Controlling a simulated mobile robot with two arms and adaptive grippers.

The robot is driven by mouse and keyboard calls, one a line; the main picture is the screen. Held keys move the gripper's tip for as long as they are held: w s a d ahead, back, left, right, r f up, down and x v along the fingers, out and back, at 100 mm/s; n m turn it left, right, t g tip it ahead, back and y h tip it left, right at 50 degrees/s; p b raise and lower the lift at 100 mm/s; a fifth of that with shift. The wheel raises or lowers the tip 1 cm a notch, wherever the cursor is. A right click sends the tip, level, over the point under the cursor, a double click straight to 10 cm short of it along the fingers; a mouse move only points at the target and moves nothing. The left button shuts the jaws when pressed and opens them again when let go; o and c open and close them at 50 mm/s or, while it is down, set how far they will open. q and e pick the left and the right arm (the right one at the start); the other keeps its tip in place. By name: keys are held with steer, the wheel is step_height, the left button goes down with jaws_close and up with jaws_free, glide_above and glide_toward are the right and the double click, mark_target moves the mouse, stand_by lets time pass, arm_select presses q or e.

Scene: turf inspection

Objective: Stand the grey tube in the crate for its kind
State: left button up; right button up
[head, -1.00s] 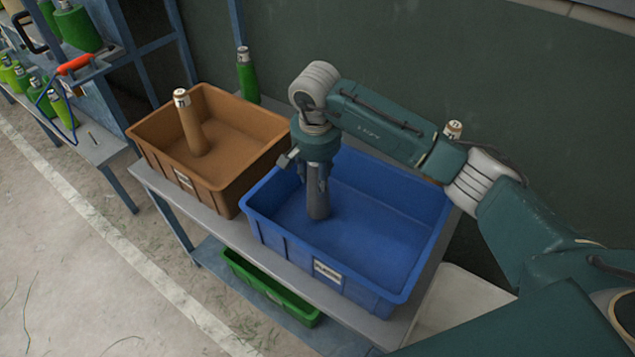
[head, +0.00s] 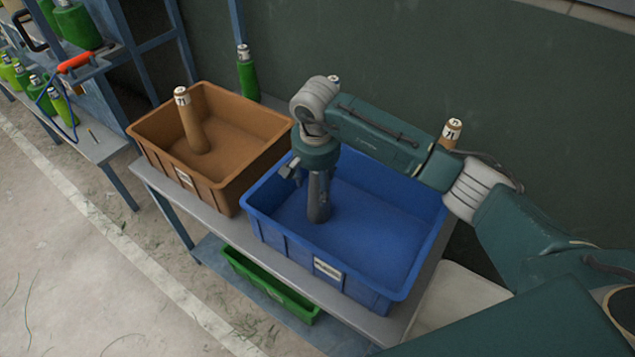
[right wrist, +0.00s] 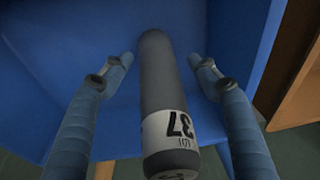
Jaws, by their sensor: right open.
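The grey tube (head: 319,208) stands, looking upright, in the left part of the blue crate (head: 385,296). Its upper end is hidden by my gripper in the head view. My right gripper (head: 318,182) is over it from above. In the right wrist view the tube (right wrist: 162,85) shows a white label reading 37 near its top end. The open fingers are on either side of it, with a gap at each side. My left gripper is not in view.
A brown crate (head: 236,191) with a brown tube (head: 191,125) standing in it is left of the blue one on the grey bench (head: 160,187). A green crate (head: 268,288) is on the lower shelf. A green tube (head: 247,75) and a brown one (head: 450,133) stand behind.

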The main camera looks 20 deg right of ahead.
steer(key=shift+r, duration=0.4)
steer(key=r+b, duration=0.1)
steer(key=r, duration=0.2)
steer(key=s+r+b, duration=0.1)
steer(key=r, duration=0.3)
steer(key=r+b, duration=0.1)
steer(key=r, duration=0.2)
steer(key=shift+s+a+r, duration=0.15)
steer(key=shift+a+r, duration=0.05)
steer(key=shift+a, duration=0.15)
steer(key=shift+s+r, duration=0.1)
steer(key=shift+r, duration=0.3)
